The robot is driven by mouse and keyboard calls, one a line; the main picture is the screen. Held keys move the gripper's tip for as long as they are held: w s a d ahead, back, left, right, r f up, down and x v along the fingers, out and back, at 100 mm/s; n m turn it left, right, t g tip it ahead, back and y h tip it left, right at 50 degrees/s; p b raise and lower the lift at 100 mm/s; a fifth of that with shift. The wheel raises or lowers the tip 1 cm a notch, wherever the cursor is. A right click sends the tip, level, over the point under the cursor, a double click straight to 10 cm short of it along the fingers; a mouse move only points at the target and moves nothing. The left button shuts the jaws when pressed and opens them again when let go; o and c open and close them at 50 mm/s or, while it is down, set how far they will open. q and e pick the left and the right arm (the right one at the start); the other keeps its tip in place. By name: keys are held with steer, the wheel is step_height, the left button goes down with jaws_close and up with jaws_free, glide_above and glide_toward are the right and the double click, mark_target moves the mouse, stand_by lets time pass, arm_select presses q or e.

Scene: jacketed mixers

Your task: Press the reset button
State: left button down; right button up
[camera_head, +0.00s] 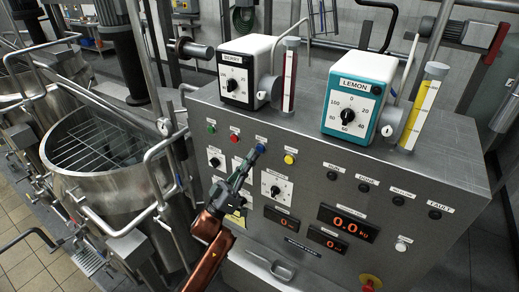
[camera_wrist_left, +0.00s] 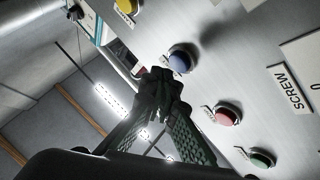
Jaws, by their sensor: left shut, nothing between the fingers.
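A blue push button (camera_head: 261,147) sits in the button row on the sloping steel panel. Its label is too small to read, so I cannot confirm that it is the reset button. It also shows in the left wrist view (camera_wrist_left: 181,62), in a pale ring. My left gripper (camera_head: 252,157) is shut and empty, its fingertips right by the blue button in the head view. In the left wrist view the closed fingertips (camera_wrist_left: 163,80) are just beside and below the button; I cannot tell whether they touch it. My right gripper is not in view.
Green (camera_head: 211,128), red (camera_head: 234,138) and yellow (camera_head: 290,159) buttons share the row. Dials and orange displays (camera_head: 347,224) lie below. The BERRY (camera_head: 248,60) and LEMON (camera_head: 360,92) dosing boxes stand on top. A jacketed mixer (camera_head: 105,185) with pipework stands at the left.

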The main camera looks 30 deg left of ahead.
arm_select(q)
steer(key=shift+s+a+p, duration=0.2)
steer(key=shift+s+p, duration=0.4)
steer(key=shift+s, duration=1.9)
steer(key=shift+f, duration=0.1)
